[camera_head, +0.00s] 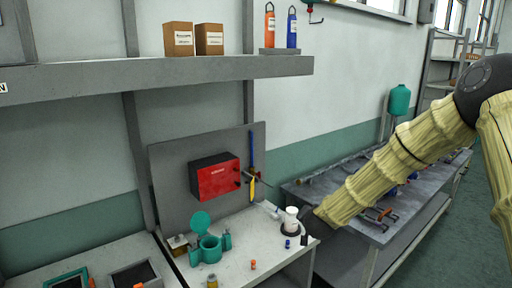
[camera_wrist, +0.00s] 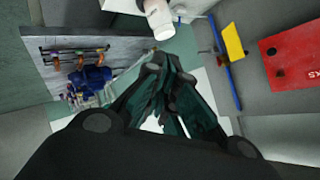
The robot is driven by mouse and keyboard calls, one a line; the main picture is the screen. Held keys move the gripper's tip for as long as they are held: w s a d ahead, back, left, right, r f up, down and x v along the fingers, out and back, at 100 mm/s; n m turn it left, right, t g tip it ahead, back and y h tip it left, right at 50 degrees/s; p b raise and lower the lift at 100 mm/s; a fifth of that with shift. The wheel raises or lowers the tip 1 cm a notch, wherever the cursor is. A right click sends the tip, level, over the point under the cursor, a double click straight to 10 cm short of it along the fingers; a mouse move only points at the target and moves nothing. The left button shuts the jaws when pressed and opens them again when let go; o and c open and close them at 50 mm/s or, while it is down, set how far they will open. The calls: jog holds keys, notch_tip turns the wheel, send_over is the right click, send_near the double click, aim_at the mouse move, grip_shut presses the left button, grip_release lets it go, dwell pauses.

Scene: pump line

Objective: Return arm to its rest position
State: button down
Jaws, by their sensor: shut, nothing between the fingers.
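My arm (camera_head: 405,155), in a pale yellow sleeve, reaches in from the right in the head view and slopes down to the left toward the workbench. My gripper (camera_wrist: 170,100) is shut and empty in the wrist view, its dark green fingers drawn together. In the head view only a dark part at the sleeve's end shows, close to the white cylinder (camera_head: 291,220) on the bench; I cannot tell if they touch. The white cylinder also shows beyond the fingers in the wrist view (camera_wrist: 160,20).
The workbench (camera_head: 240,238) holds a teal pump housing (camera_head: 209,249) and small parts. A red box (camera_head: 215,178) and a blue-and-yellow tool (camera_head: 253,170) are on the grey panel. A shelf (camera_head: 150,72) runs above. A second table (camera_head: 330,225) with pipes lies beneath my arm.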

jog(key=s+d+f+n+g, duration=0.1)
jog(key=s+f+n+g, duration=0.4)
jog(key=s+f, duration=2.3)
jog(key=s+d+f+g, duration=0.1)
jog(key=s+f+g, duration=0.1)
jog(key=s, duration=0.8)
jog(key=s+d+f+n+g, duration=0.1)
jog(key=s+f+g, duration=0.1)
jog(key=s, duration=0.8)
jog(key=s+d+f+n+g, duration=0.1)
jog(key=s+d+f+g, duration=0.1)
jog(key=s, duration=0.8)
jog(key=shift+f+g, duration=0.4)
jog(key=shift+f, duration=0.45)
jog(key=shift+s+d, duration=0.1)
jog(key=shift+s, duration=0.05)
